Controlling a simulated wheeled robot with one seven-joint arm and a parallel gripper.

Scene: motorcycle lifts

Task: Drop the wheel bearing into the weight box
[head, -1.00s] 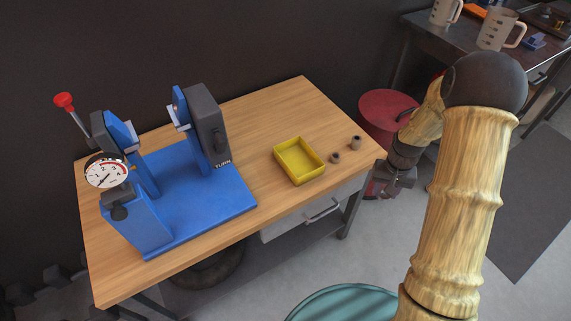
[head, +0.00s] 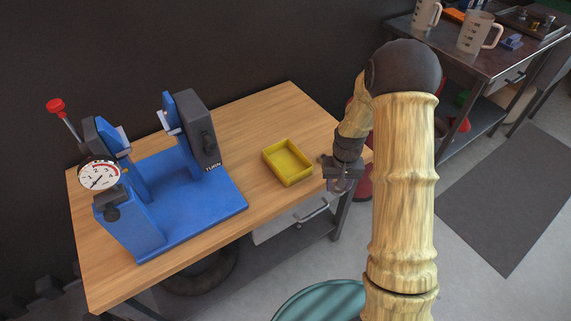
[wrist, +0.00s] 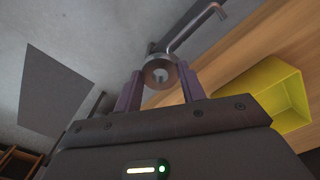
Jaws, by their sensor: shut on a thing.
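The yellow weight box (head: 288,163) sits open and empty on the wooden bench, right of the blue stand; it also shows at the right of the wrist view (wrist: 285,92). My gripper (head: 342,184) is at the bench's right end, just right of the box. In the wrist view my gripper (wrist: 160,82) is shut on a small round grey wheel bearing (wrist: 159,70) with a central hole, held between the two fingers. The bearing cannot be made out in the head view, where my gripper hides that spot.
The blue wheel stand (head: 190,205) with a dial gauge (head: 99,173) fills the left of the bench (head: 255,115). A drawer handle (head: 312,211) juts from the bench front. A second metal table (head: 480,55) with jugs stands at back right. A teal round top (head: 325,300) is below.

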